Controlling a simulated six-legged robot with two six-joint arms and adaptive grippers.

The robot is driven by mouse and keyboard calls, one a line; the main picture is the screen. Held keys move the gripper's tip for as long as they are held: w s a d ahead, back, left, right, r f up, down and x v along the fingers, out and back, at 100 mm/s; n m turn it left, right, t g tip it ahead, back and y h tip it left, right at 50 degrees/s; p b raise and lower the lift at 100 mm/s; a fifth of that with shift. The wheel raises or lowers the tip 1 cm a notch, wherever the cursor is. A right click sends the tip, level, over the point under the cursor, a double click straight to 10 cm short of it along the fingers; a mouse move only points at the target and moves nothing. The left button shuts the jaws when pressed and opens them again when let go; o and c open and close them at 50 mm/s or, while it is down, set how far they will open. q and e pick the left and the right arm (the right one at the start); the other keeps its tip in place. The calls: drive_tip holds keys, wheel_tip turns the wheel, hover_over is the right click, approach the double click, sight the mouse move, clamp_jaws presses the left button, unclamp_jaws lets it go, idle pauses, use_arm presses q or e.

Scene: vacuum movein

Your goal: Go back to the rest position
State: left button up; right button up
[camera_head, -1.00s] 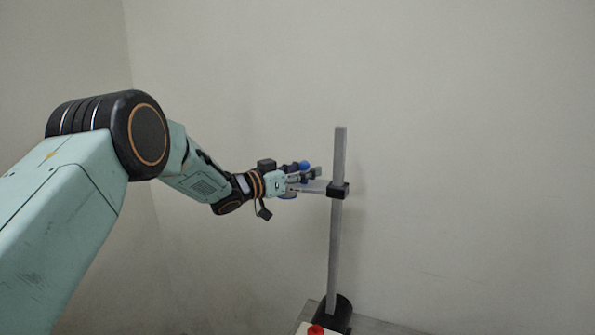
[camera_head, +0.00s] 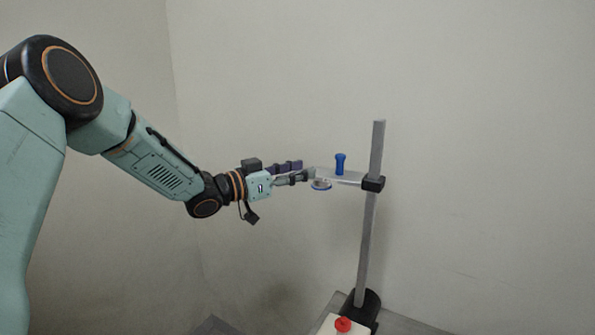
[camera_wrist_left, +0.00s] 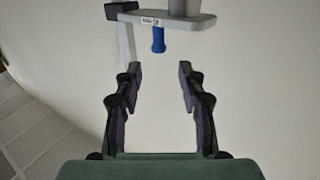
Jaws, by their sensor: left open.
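My left gripper (camera_head: 300,172) reaches in from the left and points at a stand with a side arm. In the left wrist view its two fingers (camera_wrist_left: 158,75) are spread apart with nothing between them. A blue knob (camera_head: 340,164) stands up from the stand's side arm (camera_head: 350,178). In the left wrist view the blue knob (camera_wrist_left: 158,40) lies beyond the fingertips, apart from them. My right gripper is not in view.
The grey upright post (camera_head: 367,245) carries the side arm on a black clamp (camera_head: 373,183). Its black base (camera_head: 367,305) stands on a grey surface beside a white box with a red button (camera_head: 343,324). Bare walls close off the back and left.

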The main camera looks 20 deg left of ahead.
use_arm(q)
drive_tip(key=shift+s+r, duration=0.1)
drive_tip(key=shift+s, duration=0.05)
drive_tip(key=s+d+f+n+g+y+b, duration=0.2)
drive_tip(key=s+f, duration=0.2)
drive_tip(key=f, duration=0.7)
drive_tip(key=s+d+f+n+g+y+b, duration=0.1)
drive_tip(key=s+f+n+g+y+b, duration=0.3)
drive_tip(key=f, duration=0.6)
drive_tip(key=s+d+f+n+t+y+b, duration=0.15)
drive_tip(key=s+f, duration=0.35)
drive_tip(key=f, duration=0.6)
drive_tip(key=s+d+f+g+y+b, duration=0.1)
drive_tip(key=s+f+g+b, duration=0.4)
drive_tip(key=s+f, duration=0.8)
drive_tip(key=s+d+f+g+y+b, duration=0.1)
drive_tip(key=s+f+g+b, duration=0.4)
drive_tip(key=s+f, duration=0.9)
drive_tip(key=s+b, duration=0.3)
drive_tip(key=s, duration=0.4)
drive_tip(key=shift+s+d+f+g, duration=0.25)
drive_tip(key=shift+s+d+g, duration=0.1)
drive_tip(key=shift+s+d, duration=0.05)
